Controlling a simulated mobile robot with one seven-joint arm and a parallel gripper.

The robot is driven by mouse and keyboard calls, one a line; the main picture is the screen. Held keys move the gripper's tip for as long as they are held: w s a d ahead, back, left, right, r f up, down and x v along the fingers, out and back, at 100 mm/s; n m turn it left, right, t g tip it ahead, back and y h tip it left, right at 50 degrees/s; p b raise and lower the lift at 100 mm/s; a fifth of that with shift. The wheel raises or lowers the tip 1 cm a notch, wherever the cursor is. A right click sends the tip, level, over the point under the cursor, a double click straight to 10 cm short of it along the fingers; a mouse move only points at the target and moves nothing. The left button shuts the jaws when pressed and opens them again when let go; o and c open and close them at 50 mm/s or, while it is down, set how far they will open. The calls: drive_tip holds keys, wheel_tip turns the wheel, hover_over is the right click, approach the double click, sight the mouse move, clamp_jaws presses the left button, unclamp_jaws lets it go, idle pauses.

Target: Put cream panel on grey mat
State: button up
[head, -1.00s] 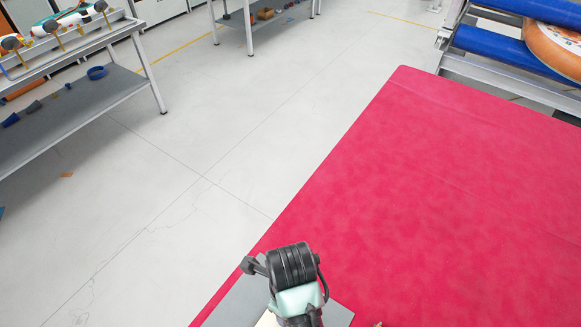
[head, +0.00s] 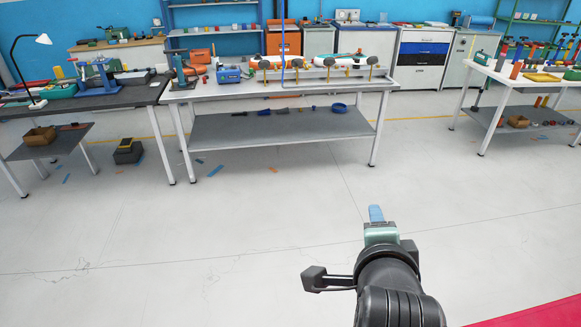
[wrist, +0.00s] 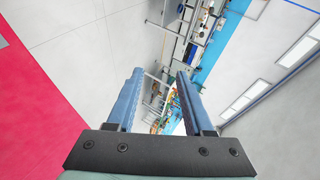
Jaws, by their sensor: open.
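The cream panel and the grey mat are not in either current view. My gripper (head: 376,214) is raised over the pale floor in the head view, seen from behind with a blue fingertip pointing away. In the wrist view my gripper (wrist: 160,76) shows two blue fingers apart with nothing between them, so it is open and empty.
A red surface (head: 545,314) shows at the bottom right of the head view and at the left of the wrist view (wrist: 35,110). A long workbench (head: 280,90) with tools and a lower shelf stands ahead. The floor (head: 230,240) between is clear.

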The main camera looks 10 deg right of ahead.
drive_tip(key=w+a+r+n+t, duration=0.1)
drive_tip(key=a+r+n+t, duration=0.25)
drive_tip(key=r, duration=0.45)
drive_tip(key=w+a+r+n+t, duration=0.1)
drive_tip(key=a+r+n+t, duration=0.25)
drive_tip(key=r, duration=0.45)
drive_tip(key=s+a+r+n+t+y, duration=0.1)
drive_tip(key=s+a+r+n+t, duration=0.2)
drive_tip(key=r, duration=0.4)
drive_tip(key=s+a+r+n+t+y, duration=0.1)
drive_tip(key=s+a+r+n+t, duration=0.2)
drive_tip(key=r, duration=0.5)
drive_tip(key=s+a+r+n+t+y, duration=0.2)
drive_tip(key=s+a+r+n, duration=0.2)
drive_tip(key=s+r+n, duration=0.1)
wheel_tip(320, 180, up, 2)
drive_tip(key=shift+a+r+n+t+b, duration=0.25)
drive_tip(key=shift+n+t+b, duration=0.15)
drive_tip(key=shift+n, duration=0.3)
drive_tip(key=shift+s, duration=0.1)
